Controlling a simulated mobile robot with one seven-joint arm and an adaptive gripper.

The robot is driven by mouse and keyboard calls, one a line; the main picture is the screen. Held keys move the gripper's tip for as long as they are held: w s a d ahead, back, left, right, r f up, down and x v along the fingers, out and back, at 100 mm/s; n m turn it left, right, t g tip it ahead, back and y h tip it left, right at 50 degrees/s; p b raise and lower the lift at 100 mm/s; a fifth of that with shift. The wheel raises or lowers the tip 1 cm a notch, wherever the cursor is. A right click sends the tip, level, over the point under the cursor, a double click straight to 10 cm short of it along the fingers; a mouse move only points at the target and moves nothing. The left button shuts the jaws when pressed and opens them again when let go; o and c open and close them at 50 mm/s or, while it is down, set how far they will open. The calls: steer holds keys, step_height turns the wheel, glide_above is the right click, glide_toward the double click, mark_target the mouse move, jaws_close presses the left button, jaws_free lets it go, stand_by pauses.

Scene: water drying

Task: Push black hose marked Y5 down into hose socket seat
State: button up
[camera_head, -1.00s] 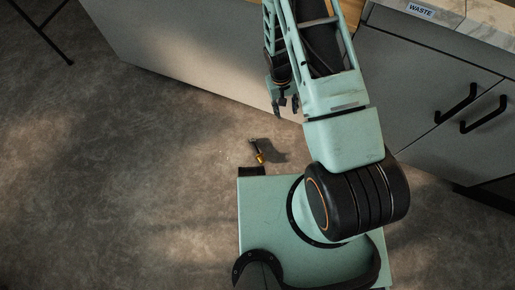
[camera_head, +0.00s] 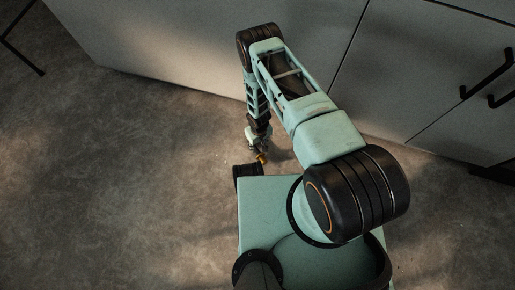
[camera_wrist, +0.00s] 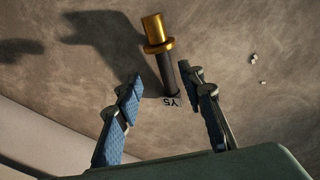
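In the wrist view, the black hose (camera_wrist: 169,76) has a gold end fitting (camera_wrist: 153,32) pointing away from me and a Y5 label (camera_wrist: 172,102) at its near end. My gripper (camera_wrist: 161,78) is open. Its two blue-padded fingers stand on either side of the hose's near part, with a visible gap on the left. In the head view, my gripper (camera_head: 258,138) is low, just above the gold fitting (camera_head: 262,158); the hose's dark body is mostly hidden there. I cannot make out a hose socket seat in either view.
A black item (camera_head: 247,172) sits at the front-left corner of my green base. Grey cabinets (camera_head: 220,45) with black handles (camera_head: 487,73) run along the back. Brown floor (camera_head: 110,190) is clear to the left. Pale crumbs (camera_wrist: 255,58) lie on the floor.

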steer(key=shift+s+a+f+b, duration=0.15)
steer(key=shift+f+b, duration=0.6)
steer(key=shift+f, duration=0.8)
steer(key=shift+s+a+f+b, duration=0.15)
steer(key=shift+f+b, duration=0.55)
steer(key=shift+f, duration=0.85)
steer(key=shift+w, duration=0.1)
steer(key=shift+c, duration=0.3)
jaws_close()
